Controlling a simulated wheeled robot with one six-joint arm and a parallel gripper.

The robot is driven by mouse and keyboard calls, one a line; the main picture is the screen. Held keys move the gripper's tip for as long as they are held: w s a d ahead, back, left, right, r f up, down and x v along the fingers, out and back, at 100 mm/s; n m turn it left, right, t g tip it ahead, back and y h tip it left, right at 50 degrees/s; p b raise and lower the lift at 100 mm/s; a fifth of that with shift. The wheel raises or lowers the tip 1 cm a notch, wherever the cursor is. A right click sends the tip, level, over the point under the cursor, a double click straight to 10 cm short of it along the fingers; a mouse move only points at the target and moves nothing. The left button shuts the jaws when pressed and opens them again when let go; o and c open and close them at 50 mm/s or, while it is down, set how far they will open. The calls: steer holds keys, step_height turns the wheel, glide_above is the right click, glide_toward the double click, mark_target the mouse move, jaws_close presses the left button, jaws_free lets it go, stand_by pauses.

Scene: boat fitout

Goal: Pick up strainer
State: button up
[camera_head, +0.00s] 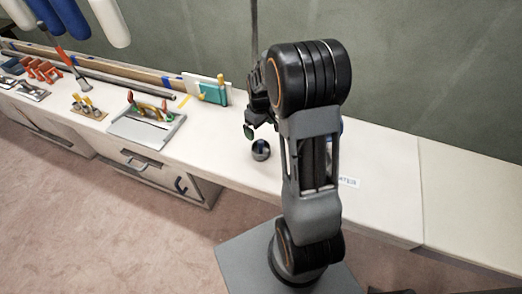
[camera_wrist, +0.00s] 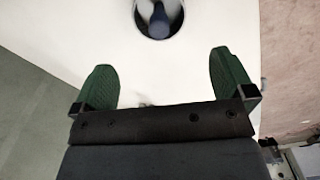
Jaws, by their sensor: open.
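A small round metal cup-like piece, which looks to be the strainer (camera_head: 261,150), stands on the white bench top. It has a dark blue part inside. In the wrist view the strainer (camera_wrist: 180,22) is cut off by the top edge, beyond my fingertips and roughly centred between them. My gripper (camera_wrist: 162,78) is open, with green pads and nothing between them. In the head view my gripper (camera_head: 254,125) hangs above and just behind the strainer, partly hidden by my arm. The two are apart.
The white bench (camera_head: 385,200) runs along a green wall. To the left are a grey tray (camera_head: 147,131) with tools, a green-and-white box (camera_head: 212,92) and a long rail (camera_head: 120,70). Blue and white rolls (camera_head: 60,15) hang top left. A label (camera_head: 349,182) lies right of my arm; the bench beyond is clear.

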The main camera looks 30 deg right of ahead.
mark_target(260, 140)
step_height(260, 140, down, 10)
steer(key=shift+r, duration=0.1)
stand_by(0.5)
steer(key=c, duration=0.9)
